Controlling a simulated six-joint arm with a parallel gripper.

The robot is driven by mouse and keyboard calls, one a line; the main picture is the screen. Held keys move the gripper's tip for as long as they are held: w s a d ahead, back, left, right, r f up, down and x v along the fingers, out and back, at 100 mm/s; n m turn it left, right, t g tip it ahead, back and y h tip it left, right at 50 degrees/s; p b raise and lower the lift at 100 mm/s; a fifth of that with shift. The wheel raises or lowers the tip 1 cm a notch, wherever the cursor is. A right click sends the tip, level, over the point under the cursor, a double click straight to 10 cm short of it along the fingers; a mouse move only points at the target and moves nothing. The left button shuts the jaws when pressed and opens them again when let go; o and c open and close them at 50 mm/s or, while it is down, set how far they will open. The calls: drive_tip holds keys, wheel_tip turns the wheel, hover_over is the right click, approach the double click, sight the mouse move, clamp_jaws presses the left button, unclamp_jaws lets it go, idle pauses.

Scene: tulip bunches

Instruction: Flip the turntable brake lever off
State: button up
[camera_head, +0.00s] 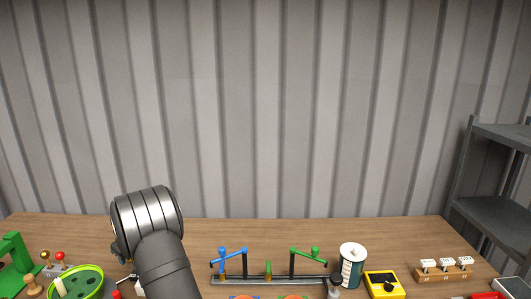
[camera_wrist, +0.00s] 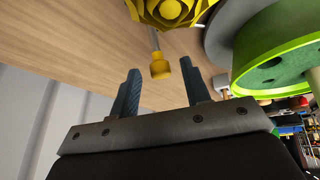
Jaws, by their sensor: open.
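My gripper (camera_wrist: 160,67) is open in the wrist view, with its two blue fingers apart. A yellow knob on a thin pale rod (camera_wrist: 160,66) shows between the fingertips in that picture; I cannot tell whether it is between them or beyond, or whether it is the brake lever. A green round holder with holes (camera_wrist: 275,66) is at the right of the wrist view, beside a grey disc (camera_wrist: 222,40). In the head view a green holder (camera_head: 76,284) is at the lower left. My arm hides part of the table there, and the fingers are not visible.
A yellow ribbed piece (camera_wrist: 172,10) is at the top of the wrist view. In the head view, a rack with blue and green arms (camera_head: 268,281), a can (camera_head: 351,267) and a yellow box (camera_head: 383,285) stand right of my arm. The table behind them is clear.

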drive_tip(key=shift+a, duration=0.25)
drive_tip(key=s+d+r, duration=0.2)
drive_tip(key=d+r, duration=0.2)
drive_tip(key=r, duration=0.2)
drive_tip(key=s+d+r+y, duration=0.1)
drive_tip(key=s+d+r, duration=0.1)
drive_tip(key=r, duration=0.5)
drive_tip(key=shift+d, duration=0.85)
drive_tip(key=shift+s+a, duration=0.1)
drive_tip(key=shift+s, duration=0.05)
drive_tip(key=s+a+r+m+t+h, duration=0.25)
drive_tip(key=a+m+h, duration=0.2)
drive_tip(key=a, duration=0.25)
drive_tip(key=x, duration=0.5)
drive_tip(key=s+x, duration=0.1)
drive_tip(key=x, duration=1.1)
drive_tip(key=shift+s+a+f, duration=0.15)
drive_tip(key=shift+a+f, duration=0.1)
drive_tip(key=shift+f, duration=0.1)
